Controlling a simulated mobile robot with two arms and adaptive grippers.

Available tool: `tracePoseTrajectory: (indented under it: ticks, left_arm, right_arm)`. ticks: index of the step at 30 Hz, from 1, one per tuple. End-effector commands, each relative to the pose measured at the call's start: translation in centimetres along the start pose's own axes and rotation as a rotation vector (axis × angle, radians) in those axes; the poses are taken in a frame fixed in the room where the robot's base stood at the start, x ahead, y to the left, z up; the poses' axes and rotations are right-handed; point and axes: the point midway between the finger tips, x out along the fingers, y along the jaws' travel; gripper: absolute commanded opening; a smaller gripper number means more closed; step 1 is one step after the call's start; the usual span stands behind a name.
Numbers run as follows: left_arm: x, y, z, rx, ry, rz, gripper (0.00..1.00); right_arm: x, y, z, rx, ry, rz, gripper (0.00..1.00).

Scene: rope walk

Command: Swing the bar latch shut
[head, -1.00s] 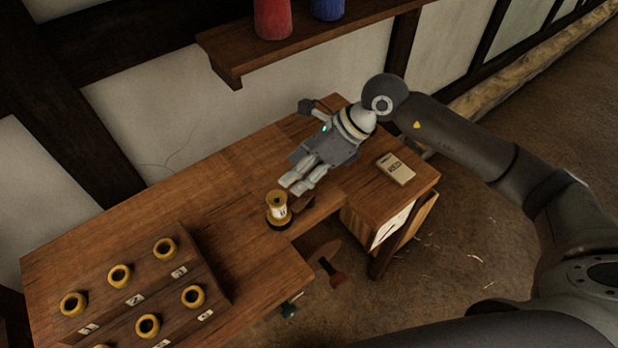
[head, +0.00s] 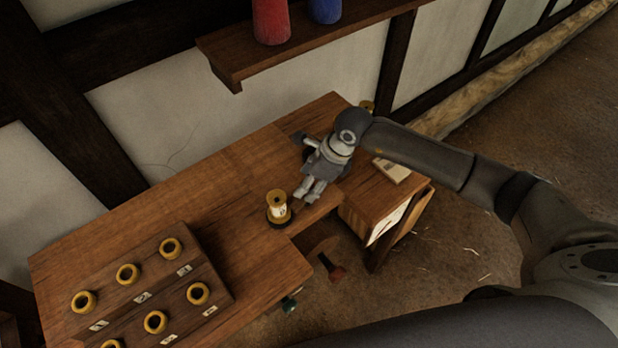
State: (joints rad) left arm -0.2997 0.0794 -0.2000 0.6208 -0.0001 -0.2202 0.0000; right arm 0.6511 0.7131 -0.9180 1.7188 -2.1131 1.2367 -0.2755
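I cannot pick out the bar latch for certain in the head view. My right gripper (head: 309,191) hangs over the wooden bench (head: 220,165), right of a yellow-topped spool (head: 277,204) on a dark round base, and apart from it. Its two pale fingers point down and to the left, side by side and close together. Whether they are open or shut is not clear, and I see nothing between them. The gripper body and arm hide part of the bench behind. My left gripper is out of the picture.
A rack (head: 150,290) with several yellow rings stands at the left. A small labelled block (head: 392,170) lies on the bench's right end, partly behind my arm. A shelf (head: 310,45) overhangs behind.

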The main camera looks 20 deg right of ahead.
Motion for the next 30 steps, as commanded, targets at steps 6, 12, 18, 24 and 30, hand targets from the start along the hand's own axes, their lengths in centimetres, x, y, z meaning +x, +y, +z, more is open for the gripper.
tracePoseTrajectory:
  ticks: [6, 12, 18, 24, 30]
  left_arm:
    - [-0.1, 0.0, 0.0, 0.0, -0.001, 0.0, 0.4]
    - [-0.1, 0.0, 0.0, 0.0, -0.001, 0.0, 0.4]
    - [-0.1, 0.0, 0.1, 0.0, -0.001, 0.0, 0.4]
    - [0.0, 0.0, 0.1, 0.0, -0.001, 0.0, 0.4]
    - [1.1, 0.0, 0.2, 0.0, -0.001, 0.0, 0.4]
  right_arm:
    - [0.6, 0.0, 0.0, -0.001, -0.001, 0.0, 0.53]
    - [0.5, 0.0, 0.0, -0.001, -0.001, 0.0, 0.46]
    - [0.5, 0.0, 0.0, -0.001, -0.001, 0.0, 0.2]
    - [0.5, 0.1, 0.0, 0.006, -0.001, -0.003, 0.09]
    - [0.7, 0.1, -0.1, 0.094, -0.001, -0.041, 0.09]
